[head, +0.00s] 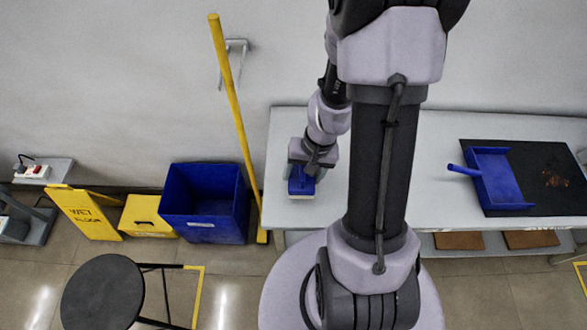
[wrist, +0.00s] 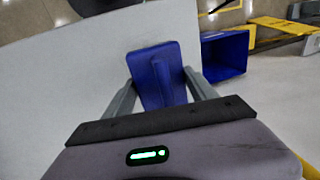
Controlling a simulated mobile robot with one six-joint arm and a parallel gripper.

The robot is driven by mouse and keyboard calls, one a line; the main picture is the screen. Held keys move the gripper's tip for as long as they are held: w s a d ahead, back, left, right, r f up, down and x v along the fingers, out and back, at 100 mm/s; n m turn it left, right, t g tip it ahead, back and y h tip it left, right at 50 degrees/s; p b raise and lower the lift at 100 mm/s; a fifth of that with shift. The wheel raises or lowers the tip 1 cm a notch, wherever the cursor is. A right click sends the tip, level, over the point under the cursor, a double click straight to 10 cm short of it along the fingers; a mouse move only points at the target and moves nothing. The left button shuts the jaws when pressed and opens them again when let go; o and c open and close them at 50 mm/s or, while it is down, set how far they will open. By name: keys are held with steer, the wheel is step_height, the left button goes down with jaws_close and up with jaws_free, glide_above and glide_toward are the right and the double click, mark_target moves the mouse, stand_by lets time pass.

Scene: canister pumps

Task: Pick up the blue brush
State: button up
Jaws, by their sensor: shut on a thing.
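The blue brush (head: 301,183) is at the left end of the white table, under my gripper. Its light bristle edge shows along the near side in the head view. In the wrist view the brush (wrist: 157,75) lies between the two grey fingers of my gripper (wrist: 160,90). My gripper (head: 303,172) is shut on the brush. The head view does not show clearly whether the brush touches the tabletop. The wrist body hides part of it.
A blue dustpan (head: 497,180) lies on a black mat (head: 555,170) at the table's right. A blue bin (head: 205,205), yellow wet-floor sign (head: 85,212) and yellow pole (head: 233,100) stand left of the table (head: 400,135). A dark round stool (head: 102,293) is front left.

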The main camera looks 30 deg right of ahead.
steer(key=s+b, duration=0.1)
steer(key=s, duration=0.2)
steer(key=s+d+b, duration=0.1)
steer(key=s+b, duration=0.1)
steer(key=s, duration=0.1)
steer(key=shift+s+d, duration=0.2)
steer(key=shift+s, duration=0.2)
steer(key=b, duration=0.4)
steer(key=shift+s, duration=0.2)
steer(key=shift+s+d+b, duration=0.1)
steer(key=shift+s+b, duration=0.2)
steer(key=shift+b, duration=0.55)
steer(key=shift+s+d+r+b, duration=0.1)
steer(key=shift+s+r+b, duration=0.15)
steer(key=shift+s, duration=0.45)
steer(key=shift+s+d+r+b, duration=0.15)
steer(key=shift+s+b, duration=0.1)
steer(key=shift+s, duration=0.4)
steer(key=shift+s+d+r+b, duration=0.1)
steer(key=shift+s+r+b, duration=0.15)
steer(key=shift+s, duration=0.45)
